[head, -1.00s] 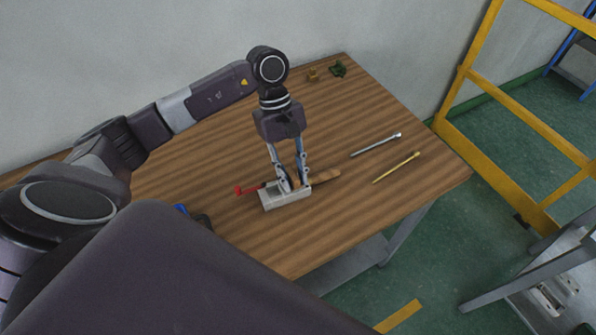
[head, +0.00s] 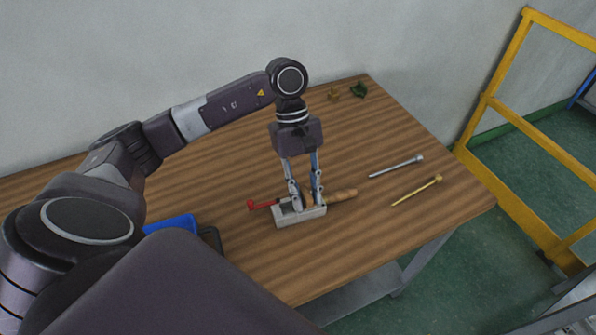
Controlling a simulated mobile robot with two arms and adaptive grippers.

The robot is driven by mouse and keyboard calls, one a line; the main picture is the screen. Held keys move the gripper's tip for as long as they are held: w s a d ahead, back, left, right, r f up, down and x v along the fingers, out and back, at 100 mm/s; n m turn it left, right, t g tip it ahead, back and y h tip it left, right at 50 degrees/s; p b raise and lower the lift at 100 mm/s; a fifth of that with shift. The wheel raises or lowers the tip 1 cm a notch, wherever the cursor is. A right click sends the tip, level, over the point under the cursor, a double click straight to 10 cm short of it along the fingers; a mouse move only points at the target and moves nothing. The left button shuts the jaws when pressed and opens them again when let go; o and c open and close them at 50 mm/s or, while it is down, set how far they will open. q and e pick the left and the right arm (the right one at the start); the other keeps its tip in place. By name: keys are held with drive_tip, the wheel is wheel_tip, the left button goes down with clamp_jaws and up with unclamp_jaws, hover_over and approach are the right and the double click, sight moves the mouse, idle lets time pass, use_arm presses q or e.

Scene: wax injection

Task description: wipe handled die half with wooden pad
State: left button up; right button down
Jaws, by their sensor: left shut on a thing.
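The handled die half (head: 302,218) is a grey metal block lying on the wooden table. I cannot tell exactly how these join the block. My left gripper (head: 307,205) points straight down over the block, fingers close together. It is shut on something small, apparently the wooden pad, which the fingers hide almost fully. I cannot tell whether it touches the block. My right gripper is not in view.
The table (head: 225,150) is clear around the block. A silver rod (head: 397,166) and a brass rod (head: 417,190) lie to the right. A blue item (head: 172,223) is at the left.

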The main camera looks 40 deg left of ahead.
sight(323, 198)
use_arm(q)
drive_tip(key=shift+w+d+f+b, duration=0.1)
drive_tip(key=shift+w+d+b, duration=0.75)
drive_tip(key=shift+w, duration=0.45)
drive_tip(key=shift+w+d, duration=0.4)
drive_tip(key=shift+r, duration=0.2)
drive_tip(key=shift+r+p, duration=1.4)
drive_tip(key=shift+r, duration=1.55)
drive_tip(key=shift+r, duration=0.1)
wheel_tip(323, 198, up, 3)
drive_tip(key=shift+f+p, duration=0.1)
drive_tip(key=shift+p, duration=0.25)
